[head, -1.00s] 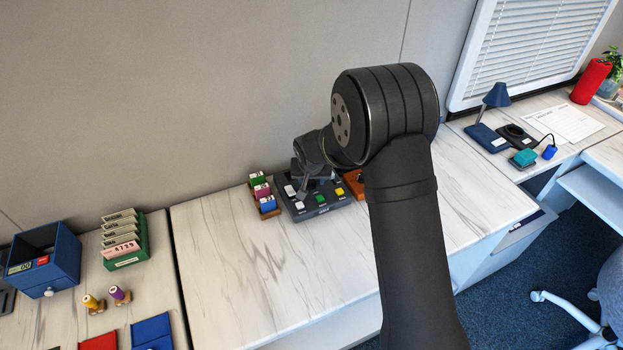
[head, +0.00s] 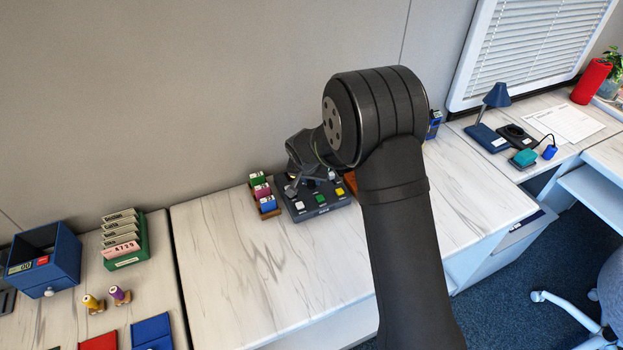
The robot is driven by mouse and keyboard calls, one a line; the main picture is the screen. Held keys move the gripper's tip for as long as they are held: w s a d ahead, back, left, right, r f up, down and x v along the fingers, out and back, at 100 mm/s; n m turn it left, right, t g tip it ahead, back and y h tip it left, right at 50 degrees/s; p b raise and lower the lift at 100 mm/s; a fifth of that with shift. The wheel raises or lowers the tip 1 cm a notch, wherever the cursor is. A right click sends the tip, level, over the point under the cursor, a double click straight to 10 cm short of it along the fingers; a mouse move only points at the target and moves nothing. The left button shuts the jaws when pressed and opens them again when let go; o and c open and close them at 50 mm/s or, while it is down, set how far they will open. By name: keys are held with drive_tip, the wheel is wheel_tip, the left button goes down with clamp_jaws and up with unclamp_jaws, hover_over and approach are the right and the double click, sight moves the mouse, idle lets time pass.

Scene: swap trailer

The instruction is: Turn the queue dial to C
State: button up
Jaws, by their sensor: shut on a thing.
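A dark control box (head: 325,208) stands on the white marbled counter near the wall. Its front row has a white button (head: 299,206), a green button (head: 320,198) and a yellow button (head: 339,191). My gripper (head: 292,189) is low over the left rear part of the box, pointing down. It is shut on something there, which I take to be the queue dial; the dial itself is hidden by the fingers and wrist. No dial letters can be read. A small pale part (head: 332,174) shows at the back of the box, right of the gripper.
A wooden rack of coloured blocks (head: 264,196) stands close to the box's left side. A brown-orange item (head: 350,181) is close on its right, partly behind my arm. The counter (head: 240,260) in front is clear. The wall is close behind.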

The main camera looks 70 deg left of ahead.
drive_tip(key=shift+m, duration=0.8)
drive_tip(key=o, duration=1)
drive_tip(key=v, duration=1.7)
drive_tip(key=shift+s+a+r, duration=0.15)
drive_tip(key=shift+s, duration=0.25)
drive_tip(key=x, duration=1.7)
drive_tip(key=shift+w, duration=0.4)
